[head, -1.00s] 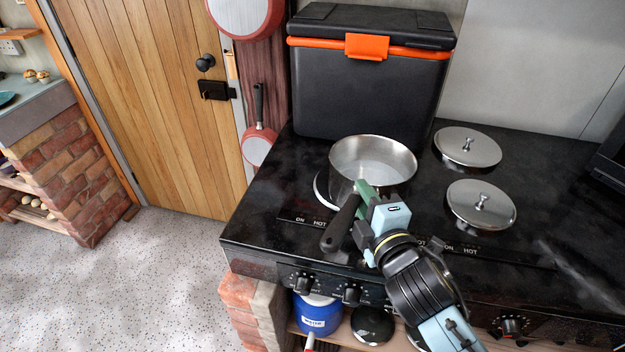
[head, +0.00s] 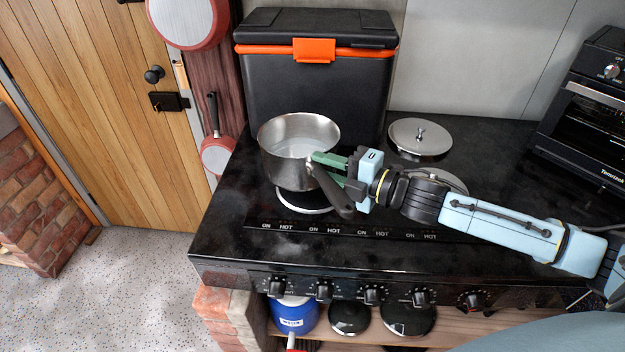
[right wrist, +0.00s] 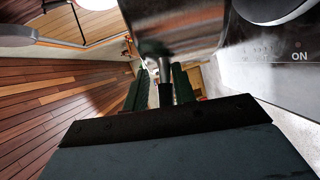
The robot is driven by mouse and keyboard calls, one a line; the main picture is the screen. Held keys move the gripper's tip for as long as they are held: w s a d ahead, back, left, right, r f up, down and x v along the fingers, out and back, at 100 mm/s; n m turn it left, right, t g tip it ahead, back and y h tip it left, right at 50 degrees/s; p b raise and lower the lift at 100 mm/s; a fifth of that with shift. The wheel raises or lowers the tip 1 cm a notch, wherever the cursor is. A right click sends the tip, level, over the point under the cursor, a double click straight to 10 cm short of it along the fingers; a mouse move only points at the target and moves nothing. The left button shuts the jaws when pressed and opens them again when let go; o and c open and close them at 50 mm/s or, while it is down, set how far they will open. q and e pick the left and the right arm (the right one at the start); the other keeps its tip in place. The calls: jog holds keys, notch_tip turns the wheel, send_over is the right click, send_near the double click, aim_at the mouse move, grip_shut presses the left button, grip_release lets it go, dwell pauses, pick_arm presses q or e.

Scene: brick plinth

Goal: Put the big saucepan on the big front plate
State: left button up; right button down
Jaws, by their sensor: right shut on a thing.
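The big saucepan (head: 279,165) is a steel pan with a dark handle (head: 328,190), upright at the left of the hob in the head view. My right gripper (head: 326,168) is shut on its handle, with the arm reaching in from the right. A dark plate with a pale rim (head: 303,204) shows below and in front of the pan. The pan hides its back part, and I cannot tell the exact gap. In the right wrist view the handle (right wrist: 165,85) lies between the fingers, and the plate (right wrist: 268,8) shows at upper right. My left gripper is out of view.
A black box with an orange latch (head: 314,50) stands close behind the pan. A round steel lid (head: 420,137) lies to the right; another (head: 447,178) is partly under my arm. Knobs (head: 371,294) line the front edge. An oven (head: 590,100) stands far right.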

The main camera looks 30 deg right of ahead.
jog(key=d+r+y, duration=0.1)
jog(key=d+r, duration=0.2)
jog(key=d, duration=0.1)
notch_tip(320, 180, down, 10)
jog(key=shift+w+n+g, duration=0.3)
jog(key=shift+w, duration=0.15)
jog(key=c, duration=1.6)
grip_release()
jog(key=shift+s+f, duration=0.1)
jog(key=shift+f, duration=0.25)
jog(key=o, duration=0.5)
jog(key=shift+c, duration=0.2)
jog(key=v, duration=1.2)
jog(key=shift+p, duration=0.3)
jog(key=shift+a+r, duration=0.1)
jog(key=shift+r, duration=0.05)
